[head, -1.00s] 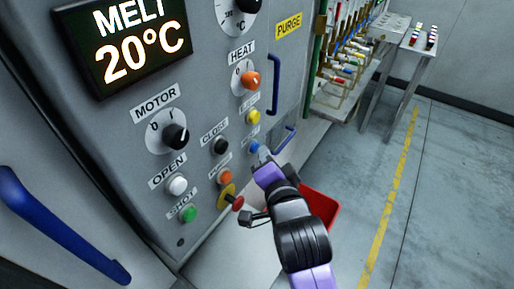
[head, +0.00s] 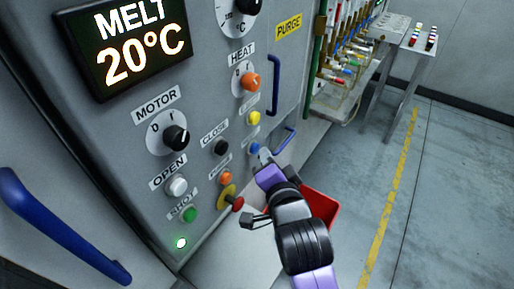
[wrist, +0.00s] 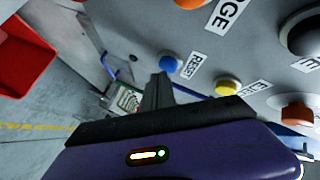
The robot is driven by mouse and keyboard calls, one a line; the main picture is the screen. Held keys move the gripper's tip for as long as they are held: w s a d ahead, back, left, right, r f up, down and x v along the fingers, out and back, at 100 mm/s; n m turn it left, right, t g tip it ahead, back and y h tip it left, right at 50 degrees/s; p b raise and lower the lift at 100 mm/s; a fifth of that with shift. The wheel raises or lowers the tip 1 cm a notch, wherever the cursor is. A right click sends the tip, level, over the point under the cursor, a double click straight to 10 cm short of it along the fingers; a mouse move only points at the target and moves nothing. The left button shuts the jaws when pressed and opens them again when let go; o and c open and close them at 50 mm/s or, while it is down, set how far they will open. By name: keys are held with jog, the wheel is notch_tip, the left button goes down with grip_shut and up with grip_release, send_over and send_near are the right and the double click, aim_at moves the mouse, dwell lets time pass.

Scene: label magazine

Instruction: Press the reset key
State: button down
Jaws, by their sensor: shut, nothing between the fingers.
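The reset key is a round blue button (head: 254,147) low on the right side of the grey machine panel. In the wrist view the same blue button (wrist: 168,63) has a label (wrist: 191,66) reading RESET beside it. My gripper (head: 263,154) is shut and empty, its fingertips at the blue button. In the wrist view the dark fingers (wrist: 160,80) end just below the button; I cannot tell whether they touch it.
Near the blue button are a yellow button (head: 253,118), a black button (head: 221,147), an orange button (head: 225,178) and a red mushroom knob (head: 237,203). A blue handle (head: 274,86) stands above right. A red bin (head: 322,213) is behind my arm.

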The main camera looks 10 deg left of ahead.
jog(key=shift+s+d, duration=0.15)
jog(key=shift+d, duration=0.25)
jog(key=shift+s+d+p, duration=0.25)
jog(key=shift+s+d, duration=0.05)
jog(key=shift+d, duration=0.5)
jog(key=shift+s+d+p, duration=0.25)
jog(key=shift+d, duration=0.5)
jog(key=shift+s+d+p, duration=0.25)
jog(key=shift+s+d, duration=0.05)
jog(key=shift+d, duration=0.5)
